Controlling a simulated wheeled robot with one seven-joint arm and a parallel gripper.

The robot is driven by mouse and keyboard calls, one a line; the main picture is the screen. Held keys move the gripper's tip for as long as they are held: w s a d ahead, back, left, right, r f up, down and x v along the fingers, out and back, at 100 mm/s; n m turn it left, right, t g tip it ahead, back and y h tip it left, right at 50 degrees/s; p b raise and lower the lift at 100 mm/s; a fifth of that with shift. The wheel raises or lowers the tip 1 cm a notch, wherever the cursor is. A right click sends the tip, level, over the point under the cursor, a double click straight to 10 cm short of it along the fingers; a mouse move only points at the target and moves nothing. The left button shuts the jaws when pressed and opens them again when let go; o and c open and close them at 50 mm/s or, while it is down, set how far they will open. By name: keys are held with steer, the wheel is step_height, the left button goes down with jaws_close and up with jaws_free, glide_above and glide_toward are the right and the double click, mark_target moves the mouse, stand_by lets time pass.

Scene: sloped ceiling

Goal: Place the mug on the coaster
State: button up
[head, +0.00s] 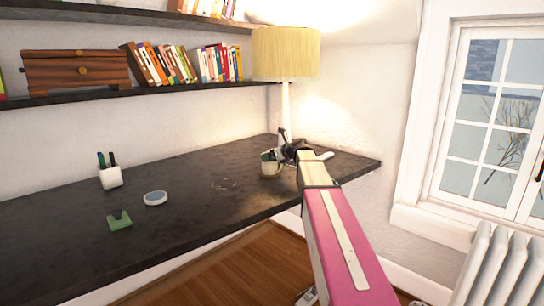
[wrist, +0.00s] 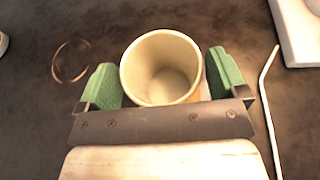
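The cream mug (wrist: 160,70) stands upright on the dark desk. In the head view the mug (head: 270,167) is partly hidden by my gripper (head: 292,157). In the wrist view my gripper (wrist: 163,82) has its two green fingers wide apart, one on each side of the mug. Small gaps seem to show beside it. A thin round ring outline (head: 223,184) lies flat on the desk left of the mug, and the ring also shows in the wrist view (wrist: 70,61). A round pale disc (head: 155,198) lies farther left. I cannot tell for certain which is the coaster.
A white pen cup (head: 110,177) and a small green object (head: 119,220) are on the left of the desk (head: 200,215). A lamp (head: 286,55) stands behind the mug. Shelves with books (head: 165,63) hang above. The desk between disc and ring is clear.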

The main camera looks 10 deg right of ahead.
steer(key=shift+r, duration=0.15)
steer(key=v, duration=1.2)
